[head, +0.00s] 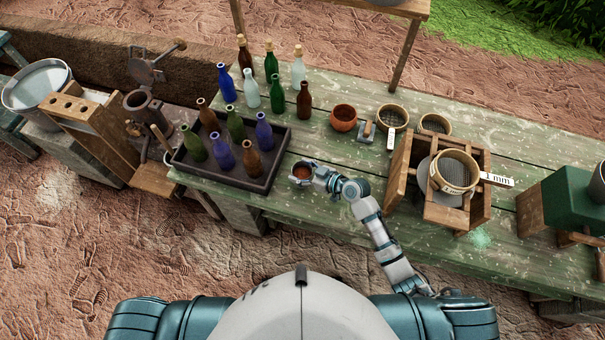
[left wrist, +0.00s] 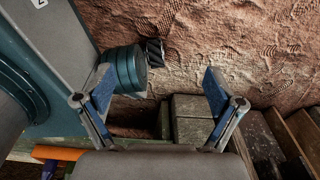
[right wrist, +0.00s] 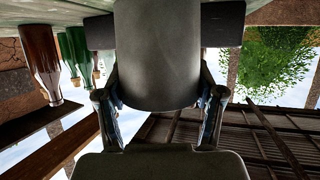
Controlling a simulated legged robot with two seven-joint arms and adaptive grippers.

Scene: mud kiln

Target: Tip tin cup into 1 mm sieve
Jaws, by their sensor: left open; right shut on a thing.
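The tin cup (head: 302,171), with reddish-brown material in it, is at the front right corner of the bottle tray. My right gripper (head: 321,178) is shut on the cup from its right side. In the right wrist view the cup (right wrist: 158,55) is a large grey cylinder between the fingers. I cannot tell whether it touches the table. The 1 mm sieve (head: 455,171) is round, with a handle labelled "1 mm", and sits on a wooden stand (head: 404,172) to the right of the cup. My left gripper (left wrist: 155,97) is open and empty; the head view does not show it.
The dark tray (head: 274,171) holds several bottles, and more bottles stand behind it. A green box (head: 570,205) is at the right. Bare tabletop lies between cup and stand.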

